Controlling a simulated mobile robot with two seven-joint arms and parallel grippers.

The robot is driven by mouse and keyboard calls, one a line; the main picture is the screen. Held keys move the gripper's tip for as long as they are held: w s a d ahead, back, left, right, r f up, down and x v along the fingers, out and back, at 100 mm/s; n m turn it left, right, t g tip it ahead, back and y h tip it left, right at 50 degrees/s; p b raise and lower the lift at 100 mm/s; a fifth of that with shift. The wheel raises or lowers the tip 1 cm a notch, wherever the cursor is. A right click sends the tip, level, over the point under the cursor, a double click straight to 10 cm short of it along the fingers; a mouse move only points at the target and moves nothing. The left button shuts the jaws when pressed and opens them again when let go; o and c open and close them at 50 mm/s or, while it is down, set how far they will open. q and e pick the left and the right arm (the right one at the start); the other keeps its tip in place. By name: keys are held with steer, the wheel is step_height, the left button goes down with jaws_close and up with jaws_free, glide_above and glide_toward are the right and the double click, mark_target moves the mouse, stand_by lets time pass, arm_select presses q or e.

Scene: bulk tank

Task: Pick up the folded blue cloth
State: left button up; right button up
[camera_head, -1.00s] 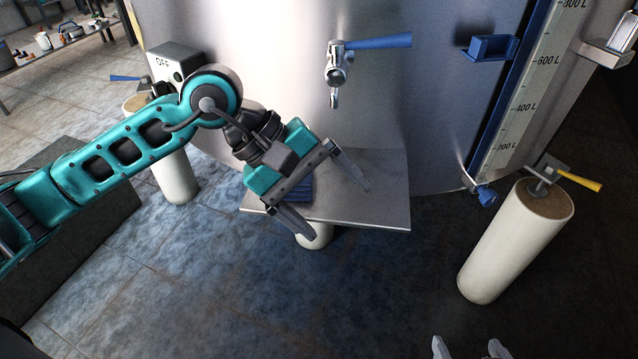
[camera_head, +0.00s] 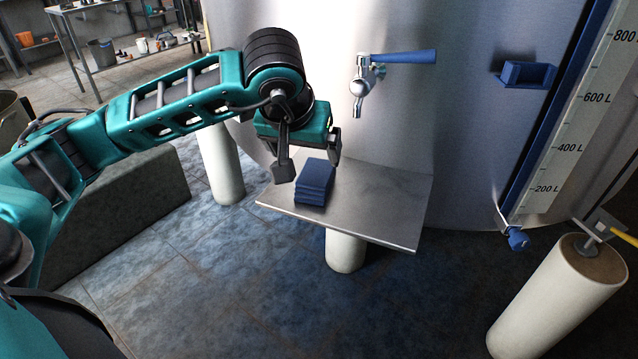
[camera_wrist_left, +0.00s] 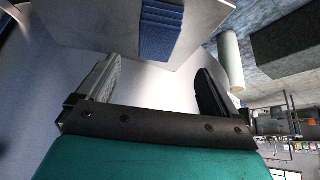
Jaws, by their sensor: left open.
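The folded blue cloth (camera_head: 315,183) lies as a stacked block on the left part of a metal shelf (camera_head: 375,210) in front of the tank. My left gripper (camera_head: 307,162) is open and empty, just above and behind the cloth, with its fingers apart and not visibly touching it. In the left wrist view the cloth (camera_wrist_left: 162,28) shows at the top edge, partly cut off, beyond and between the open fingers of my left gripper (camera_wrist_left: 160,70). My right gripper is not in view.
The steel tank wall (camera_head: 300,80) stands right behind the shelf. A tap with a blue handle (camera_head: 400,57) sticks out above it. A blue bracket (camera_head: 525,75) is on the wall at right. A white post (camera_head: 560,300) stands at lower right. The shelf's right half is clear.

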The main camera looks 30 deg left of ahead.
mark_target(316, 173)
arm_select(q)
steer(key=x, duration=0.5)
steer(key=shift+b, duration=0.4)
steer(key=x, duration=0.2)
steer(key=b+x, duration=0.1)
steer(key=x, duration=0.1)
steer(key=shift+d+f, duration=0.2)
steer(key=shift+w+a+f, duration=0.1)
steer(key=shift+w+f, duration=0.25)
steer(key=c, duration=1)
